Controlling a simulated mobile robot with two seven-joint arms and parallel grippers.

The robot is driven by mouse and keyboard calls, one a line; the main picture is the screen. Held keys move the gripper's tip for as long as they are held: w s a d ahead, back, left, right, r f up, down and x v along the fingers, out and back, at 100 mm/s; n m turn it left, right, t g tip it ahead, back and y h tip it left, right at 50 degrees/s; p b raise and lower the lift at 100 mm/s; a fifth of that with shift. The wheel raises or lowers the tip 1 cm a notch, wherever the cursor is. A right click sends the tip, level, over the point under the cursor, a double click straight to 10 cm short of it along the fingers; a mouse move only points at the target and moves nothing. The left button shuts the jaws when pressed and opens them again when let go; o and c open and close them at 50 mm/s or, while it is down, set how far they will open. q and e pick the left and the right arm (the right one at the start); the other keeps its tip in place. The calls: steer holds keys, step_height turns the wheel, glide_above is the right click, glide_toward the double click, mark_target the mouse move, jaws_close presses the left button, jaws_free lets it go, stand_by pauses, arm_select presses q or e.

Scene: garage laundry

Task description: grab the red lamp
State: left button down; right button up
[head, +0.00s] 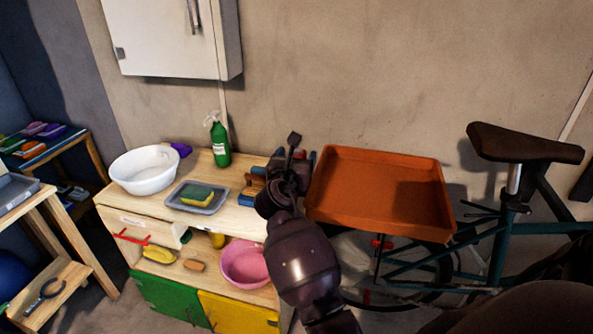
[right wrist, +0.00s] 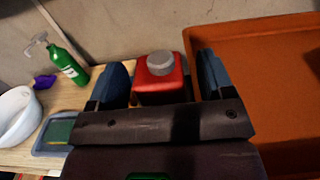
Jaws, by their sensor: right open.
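A red block-shaped thing with a round grey top, which I take for the red lamp (right wrist: 160,82), stands in the right wrist view between the two blue fingers of my right gripper (right wrist: 162,82). The fingers are apart, with a gap on each side of it. In the head view my right gripper (head: 291,162) is over the right end of the wooden cabinet (head: 236,217), and the arm and gripper hide most or all of the lamp there. My left gripper is not in view.
An orange tray (head: 433,226) is close on the gripper's right, near a bicycle (head: 525,150). On the cabinet are a green spray bottle (head: 220,145), a white basin (head: 140,182), a grey tray (head: 180,204) with a sponge (head: 196,195), and a brush (head: 250,190) beside the gripper.

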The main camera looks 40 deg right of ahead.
steer(key=shift+w+d, duration=0.1)
steer(key=shift+d, duration=0.05)
steer(key=c, duration=1.1)
steer(key=shift+o, duration=0.2)
steer(key=shift+r, duration=0.1)
